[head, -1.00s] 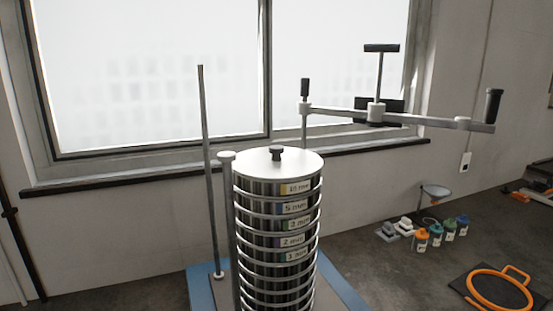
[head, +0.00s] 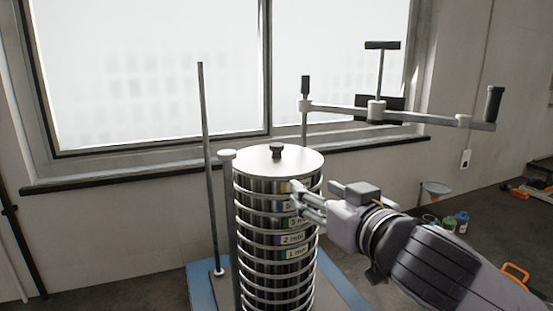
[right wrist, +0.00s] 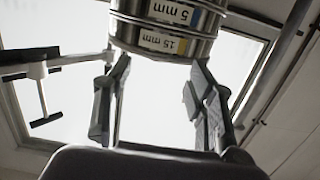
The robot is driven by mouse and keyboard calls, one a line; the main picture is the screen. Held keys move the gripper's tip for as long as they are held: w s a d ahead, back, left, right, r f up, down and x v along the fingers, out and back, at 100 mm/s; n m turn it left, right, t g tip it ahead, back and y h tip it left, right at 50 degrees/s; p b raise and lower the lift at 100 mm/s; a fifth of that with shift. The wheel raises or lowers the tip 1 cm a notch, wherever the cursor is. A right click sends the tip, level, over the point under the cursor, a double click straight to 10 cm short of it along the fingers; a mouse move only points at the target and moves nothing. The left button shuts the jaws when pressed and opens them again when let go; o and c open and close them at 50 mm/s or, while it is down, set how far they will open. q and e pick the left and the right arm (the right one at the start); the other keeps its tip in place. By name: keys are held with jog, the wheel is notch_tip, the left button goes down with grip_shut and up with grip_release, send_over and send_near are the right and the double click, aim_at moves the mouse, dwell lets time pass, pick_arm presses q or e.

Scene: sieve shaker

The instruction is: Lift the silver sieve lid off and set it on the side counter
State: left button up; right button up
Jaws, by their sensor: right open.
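The silver sieve lid (head: 262,160) sits on top of the tall sieve stack (head: 270,262) in the head view, with a dark knob (head: 277,150) at its centre. My right gripper (head: 306,200) is in front of the stack's upper right side, a little below the lid. In the right wrist view the gripper (right wrist: 160,85) is open, its two fingers apart with nothing between them. The labelled sieve rings (right wrist: 165,38) show upside down beyond the fingertips. I cannot tell whether a finger touches the stack. My left gripper is not in view.
A swung-aside clamp arm (head: 400,115) with handles stands right of the stack. Upright rods (head: 208,170) stand on its left. The blue-edged base (head: 202,290) is underneath. Small bottles (head: 455,222) and an orange ring (head: 515,273) lie at the right, partly behind my arm.

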notch_tip(320, 180, up, 3)
jog(key=p, duration=0.5)
send_near(280, 149)
jog(key=shift+t, duration=0.4)
jog(key=x, duration=0.5)
jog(key=shift+f, duration=0.3)
jog(key=shift+w+a+r+p, duration=0.15)
jog(key=shift+w+p, duration=0.15)
jog(key=shift+p, duration=0.15)
jog(key=p+x, duration=0.2)
jog(key=x, duration=0.1)
jog(key=shift+w+a+r, duration=0.1)
jog(key=shift+a, duration=0.05)
jog(key=shift+w+a+f+p, duration=0.3)
jog(key=shift+w+p, duration=0.1)
jog(key=shift+w, duration=0.2)
jog(key=shift+d, duration=0.1)
jog(key=shift+c, duration=0.2)
